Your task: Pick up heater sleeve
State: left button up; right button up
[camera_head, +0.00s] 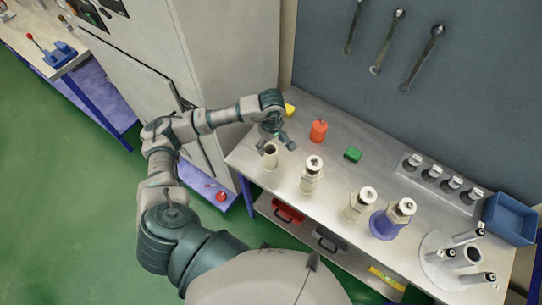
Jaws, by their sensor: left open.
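My left gripper (277,141) is open near the left end of the steel bench (335,180). It is over and just behind a beige, open-topped cylinder (270,158), which stands upright; I cannot tell whether they touch. Which of these is the heater sleeve, I cannot tell for sure. My right gripper is not in view.
Two more lidded canisters (311,175) (359,205) stand along the bench front. An orange part (318,131), a green block (353,154) and a yellow block (289,110) lie behind. A metal rack (440,178), blue bin (510,218) and round fixture (450,262) occupy the right.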

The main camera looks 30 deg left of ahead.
aim_at(270, 153)
pick_arm(q)
jog(key=shift+s+f, duration=0.1)
jog(key=shift+f, duration=0.15)
jog(key=shift+s+f, duration=0.2)
jog(key=shift+f, duration=0.1)
jog(key=f, duration=0.1)
jog(key=f+p, duration=0.1)
jog(key=f, duration=0.1)
jog(key=shift+s+f+p, duration=0.25)
jog(key=shift+f+p, duration=0.05)
jog(key=shift+f, duration=0.05)
jog(key=shift+a+f, duration=0.1)
jog(key=shift+f, duration=0.4)
jog(key=shift+c, duration=0.5)
jog(key=c, duration=1.2)
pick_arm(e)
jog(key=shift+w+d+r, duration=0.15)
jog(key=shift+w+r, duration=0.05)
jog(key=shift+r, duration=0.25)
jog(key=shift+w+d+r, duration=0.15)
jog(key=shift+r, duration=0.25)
